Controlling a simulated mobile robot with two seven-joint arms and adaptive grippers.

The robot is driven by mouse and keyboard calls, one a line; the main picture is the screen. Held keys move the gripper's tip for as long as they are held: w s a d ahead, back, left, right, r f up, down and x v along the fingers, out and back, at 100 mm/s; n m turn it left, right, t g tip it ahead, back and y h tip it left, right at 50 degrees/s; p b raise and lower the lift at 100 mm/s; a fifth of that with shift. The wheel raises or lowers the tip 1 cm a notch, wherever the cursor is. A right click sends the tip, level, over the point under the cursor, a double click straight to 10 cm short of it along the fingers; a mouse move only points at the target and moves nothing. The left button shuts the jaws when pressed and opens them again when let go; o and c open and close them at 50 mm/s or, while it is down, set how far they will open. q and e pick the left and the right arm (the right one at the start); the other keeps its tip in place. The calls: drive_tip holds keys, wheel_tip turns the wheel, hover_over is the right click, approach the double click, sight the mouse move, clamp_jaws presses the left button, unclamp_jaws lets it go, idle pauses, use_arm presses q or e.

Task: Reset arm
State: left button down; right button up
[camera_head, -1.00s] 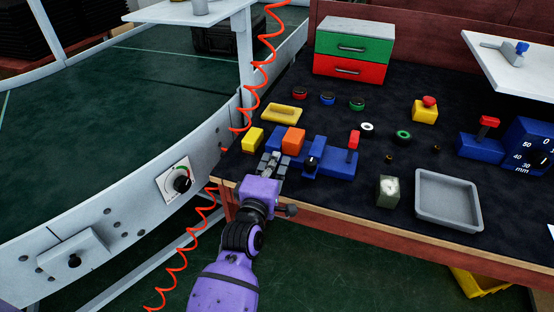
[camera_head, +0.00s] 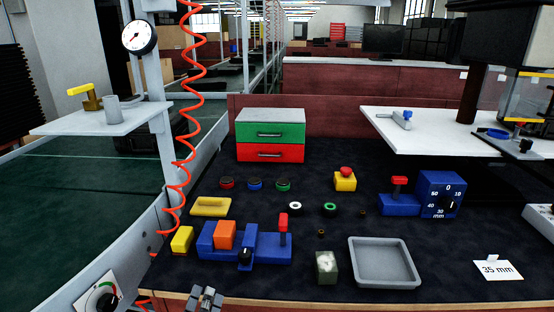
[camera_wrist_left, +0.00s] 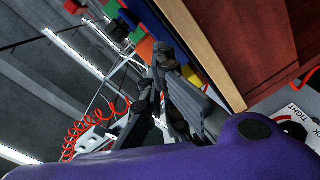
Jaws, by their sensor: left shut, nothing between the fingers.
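My left gripper (camera_head: 205,298) shows at the bottom edge of the head view, at the front edge of the dark workbench (camera_head: 330,285). It is shut and empty. In the left wrist view its grey fingers (camera_wrist_left: 170,85) rise beside the wooden bench edge (camera_wrist_left: 205,50). Most of the left arm is out of the head view. My right gripper is in neither view.
A blue fixture with an orange block (camera_head: 225,234) stands just behind the gripper, beside a yellow block (camera_head: 182,239). A red coiled cable (camera_head: 178,200) hangs at left.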

use_arm(q)
drive_tip(key=s+a+f+m+g, duration=0.1)
drive_tip(key=s+f+m+g, duration=0.4)
drive_tip(key=s+f, duration=0.65)
drive_tip(key=s+f+m+g, duration=0.2)
drive_tip(key=s+f+m, duration=0.65)
drive_tip(key=s, duration=0.65)
drive_tip(key=s+a+f+g, duration=0.2)
drive_tip(key=s+f+g, duration=0.15)
drive_tip(key=s, duration=1.05)
drive_tip(key=w+r+t+p, duration=0.1)
drive_tip(key=w+r+p, duration=0.1)
drive_tip(key=r+p, duration=0.6)
drive_tip(key=w+r+t+p, duration=0.1)
drive_tip(key=w+r+p, duration=0.1)
drive_tip(key=r+p, duration=0.5)
drive_tip(key=shift+w+r+n+p, duration=0.3)
drive_tip(key=shift+r+n+p, duration=0.1)
drive_tip(key=shift+p, duration=0.7)
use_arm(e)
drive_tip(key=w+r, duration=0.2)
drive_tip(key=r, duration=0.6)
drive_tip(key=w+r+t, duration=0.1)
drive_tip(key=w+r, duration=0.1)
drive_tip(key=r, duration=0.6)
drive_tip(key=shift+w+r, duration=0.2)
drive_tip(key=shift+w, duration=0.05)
